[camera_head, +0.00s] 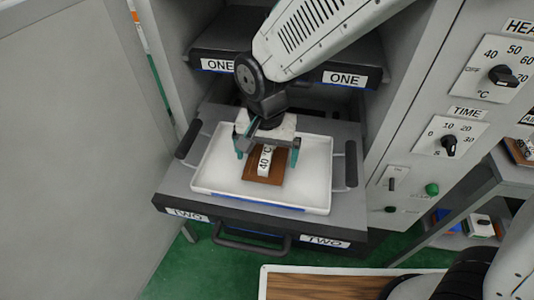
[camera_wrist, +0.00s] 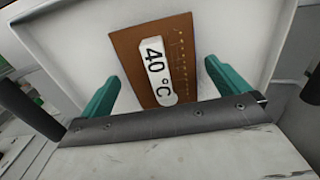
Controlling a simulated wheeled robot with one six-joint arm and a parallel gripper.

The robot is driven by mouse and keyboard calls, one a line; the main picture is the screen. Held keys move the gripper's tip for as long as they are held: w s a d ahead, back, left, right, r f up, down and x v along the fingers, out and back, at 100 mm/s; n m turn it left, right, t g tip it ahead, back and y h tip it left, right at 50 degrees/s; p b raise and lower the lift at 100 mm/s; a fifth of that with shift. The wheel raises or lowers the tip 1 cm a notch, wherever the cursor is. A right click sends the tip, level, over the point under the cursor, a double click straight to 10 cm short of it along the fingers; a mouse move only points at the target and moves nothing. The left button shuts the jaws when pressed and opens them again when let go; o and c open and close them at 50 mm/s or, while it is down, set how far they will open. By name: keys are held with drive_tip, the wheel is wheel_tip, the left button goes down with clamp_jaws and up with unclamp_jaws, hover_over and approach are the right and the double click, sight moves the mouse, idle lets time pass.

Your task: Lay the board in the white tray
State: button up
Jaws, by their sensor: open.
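The board (camera_head: 251,175) is a flat brown piece with a white "40 °C" label. It lies in the white tray (camera_head: 215,180), near its middle, and shows large in the wrist view (camera_wrist: 187,60). The tray has a blue strip on its front edge and rests on the pulled-out drawer marked TWO (camera_head: 175,195). My gripper (camera_head: 268,155) is over the tray with its teal fingers apart. In the wrist view the fingers (camera_wrist: 165,85) stand on either side of the board's near end, with gaps between them and it.
Shelf ONE (camera_head: 285,70) is just above and behind. An open grey door (camera_head: 70,140) stands at the left. A control panel with HEAT and TIME dials (camera_head: 448,145) is at the right. A wood-topped surface (camera_head: 320,285) is at the bottom.

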sight(266, 155)
wheel_tip(266, 155, up, 12)
drive_tip(key=shift+f, duration=0.2)
drive_tip(key=s+d+r, duration=0.1)
drive_tip(key=d+r, duration=0.2)
drive_tip(key=d, duration=0.5)
drive_tip(key=s+d+r, duration=0.1)
drive_tip(key=d+r, duration=0.1)
drive_tip(key=d, duration=0.6)
drive_tip(key=s+d+n+t, duration=0.1)
drive_tip(key=s+d, duration=1)
drive_tip(key=d, duration=0.2)
drive_tip(key=shift+d+n, duration=0.15)
drive_tip(key=shift+n, duration=0.15)
